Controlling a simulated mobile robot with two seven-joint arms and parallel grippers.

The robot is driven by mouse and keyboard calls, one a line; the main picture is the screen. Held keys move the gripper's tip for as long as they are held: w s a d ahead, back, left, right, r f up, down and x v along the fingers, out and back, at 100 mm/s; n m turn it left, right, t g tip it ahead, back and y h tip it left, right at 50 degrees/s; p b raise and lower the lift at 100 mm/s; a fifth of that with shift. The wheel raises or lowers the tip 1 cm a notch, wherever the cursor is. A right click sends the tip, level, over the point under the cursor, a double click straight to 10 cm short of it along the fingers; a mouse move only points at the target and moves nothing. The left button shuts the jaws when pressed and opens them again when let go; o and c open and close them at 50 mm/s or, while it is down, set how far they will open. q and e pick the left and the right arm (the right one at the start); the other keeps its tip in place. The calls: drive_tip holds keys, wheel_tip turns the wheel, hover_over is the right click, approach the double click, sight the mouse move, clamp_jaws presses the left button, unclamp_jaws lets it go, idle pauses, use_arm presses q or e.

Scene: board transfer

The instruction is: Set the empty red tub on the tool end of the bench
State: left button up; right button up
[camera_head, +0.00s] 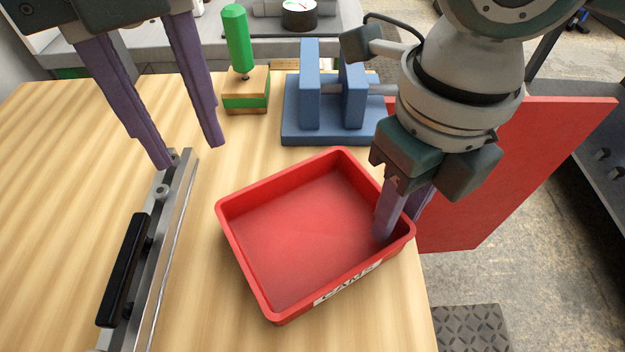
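The red tub (290,235) lies at an angle near the right edge of the wooden bench (50,220). It is empty and carries a white label on its front wall. My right gripper (403,222) straddles the tub's right wall near the corner. One finger is inside and the other outside, close together on the wall. I cannot tell whether the tub is slightly raised. My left gripper (190,157) is open and empty above the bench, left of the tub, near the end of a metal bar tool.
The metal bar tool with a black handle (125,270) lies along the bench at left. A green-handled tool (237,40) stands in a wood-and-green block (246,92). A blue fixture (310,95) is behind the tub. A red board (530,165) stands at right beyond the bench edge.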

wheel_tip(320, 180, up, 12)
drive_tip(key=shift+f, duration=0.25)
idle(0.4)
